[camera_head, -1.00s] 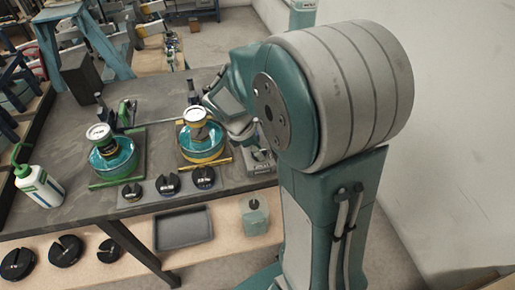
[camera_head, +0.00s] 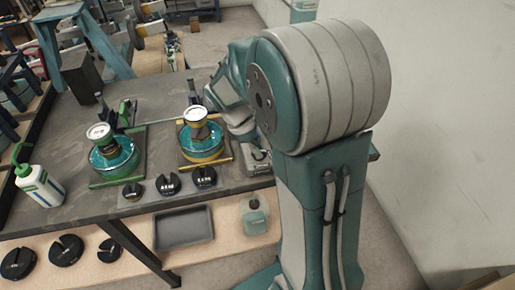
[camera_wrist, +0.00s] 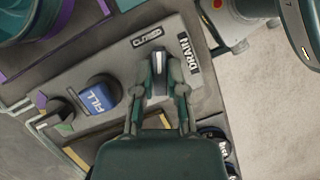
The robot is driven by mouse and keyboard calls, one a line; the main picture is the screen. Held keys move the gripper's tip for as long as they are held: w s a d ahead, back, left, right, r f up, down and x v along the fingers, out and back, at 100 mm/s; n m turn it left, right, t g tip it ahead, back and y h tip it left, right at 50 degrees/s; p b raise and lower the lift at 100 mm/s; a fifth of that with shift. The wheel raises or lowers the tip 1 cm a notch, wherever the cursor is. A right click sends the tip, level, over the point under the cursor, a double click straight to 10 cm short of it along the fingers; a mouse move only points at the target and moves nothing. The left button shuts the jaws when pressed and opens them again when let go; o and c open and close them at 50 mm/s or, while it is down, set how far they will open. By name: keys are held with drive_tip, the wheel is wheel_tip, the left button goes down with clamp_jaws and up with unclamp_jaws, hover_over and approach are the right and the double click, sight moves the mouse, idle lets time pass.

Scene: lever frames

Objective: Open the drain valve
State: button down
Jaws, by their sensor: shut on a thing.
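In the wrist view my gripper (camera_wrist: 160,72) is shut on the drain valve lever (camera_wrist: 159,62), a narrow pale handle. Its two dark fingers lie on either side of the lever and hide part of it. A black label reading DRAIN (camera_wrist: 188,55) lies just right of the fingers on a grey panel (camera_wrist: 130,65). A small plate with symbols (camera_wrist: 147,37) lies above the lever. In the head view my arm covers most of the valve area, and the gripper tips are hard to make out.
A blue FILL lever (camera_wrist: 98,96) and a black knob (camera_wrist: 58,109) are left of the gripper. On the bench (camera_head: 60,140) stand two gauge-topped units, one green-based (camera_head: 113,155) and one yellow-based (camera_head: 202,142), black slotted weights (camera_head: 168,184) and a white bottle (camera_head: 40,186).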

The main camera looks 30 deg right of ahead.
drive_tip(key=m+y, duration=0.1)
drive_tip(key=m, duration=0.2)
drive_tip(key=m+g, duration=0.1)
drive_tip(key=m, duration=0.1)
drive_tip(key=shift+d+m+y, duration=0.1)
drive_tip(key=shift+m+y, duration=0.3)
drive_tip(key=m+y, duration=0.1)
drive_tip(key=m, duration=0.3)
drive_tip(key=shift+w+m+g+y, duration=0.1)
drive_tip(key=shift+m+g+y, duration=0.2)
drive_tip(key=shift+m+y, duration=0.1)
drive_tip(key=c, duration=0.7)
unclamp_jaws()
drive_tip(key=shift+r, duration=0.1)
drive_tip(key=v, duration=1.1)
drive_tip(key=shift+w+d+r, duration=0.1)
drive_tip(key=shift+w+r, duration=0.15)
drive_tip(key=shift+w, duration=0.05)
